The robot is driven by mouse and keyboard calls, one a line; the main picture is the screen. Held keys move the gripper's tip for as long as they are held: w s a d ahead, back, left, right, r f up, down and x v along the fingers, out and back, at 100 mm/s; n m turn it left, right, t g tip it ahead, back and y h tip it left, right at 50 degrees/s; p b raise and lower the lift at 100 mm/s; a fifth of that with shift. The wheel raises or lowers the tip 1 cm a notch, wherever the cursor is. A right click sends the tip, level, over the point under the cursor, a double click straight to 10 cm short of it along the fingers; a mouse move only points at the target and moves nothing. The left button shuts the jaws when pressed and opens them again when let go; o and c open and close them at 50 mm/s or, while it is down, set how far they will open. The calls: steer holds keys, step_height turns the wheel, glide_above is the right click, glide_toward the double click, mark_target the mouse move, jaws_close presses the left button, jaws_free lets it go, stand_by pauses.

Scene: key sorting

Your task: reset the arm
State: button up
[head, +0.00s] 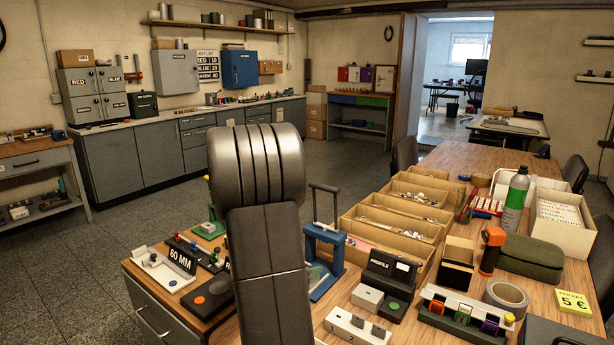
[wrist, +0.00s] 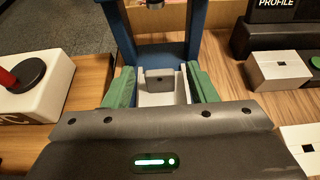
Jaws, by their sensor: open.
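My gripper (wrist: 160,86) shows in the wrist view with its two green fingers apart. A pale grey block (wrist: 160,84) with a small dark hole shows between and beyond the fingers, at the foot of a blue frame (wrist: 160,53). I cannot tell whether the fingers touch it. The blue frame, like a small press with a lever (head: 325,245), stands just right of my arm on the wooden table.
The table carries cardboard trays (head: 392,222), a black "PROFILE" block (head: 390,273), a spray bottle (head: 516,190), a tape roll (head: 505,297) and a dark green case (head: 530,258). A "60 MM" sign (head: 181,256) stands on the left. Open floor (head: 95,245) lies beyond.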

steer(key=v, duration=1.3)
steer(key=x, duration=1.4)
steer(key=shift+w+d, duration=0.15)
steer(key=shift+d, duration=0.05)
steer(key=shift+a+r+p, duration=0.1)
steer(key=shift+r+p, duration=0.6)
steer(key=shift+p, duration=0.2)
steer(key=r+p, duration=0.2)
steer(key=shift+p, duration=0.3)
step_height(320, 180, up, 7)
steer(key=p, duration=0.3)
steer(key=shift+f+p, duration=0.2)
steer(key=shift+p, duration=0.1)
steer(key=shift+s+a, duration=0.45)
steer(key=shift+s, duration=0.4)
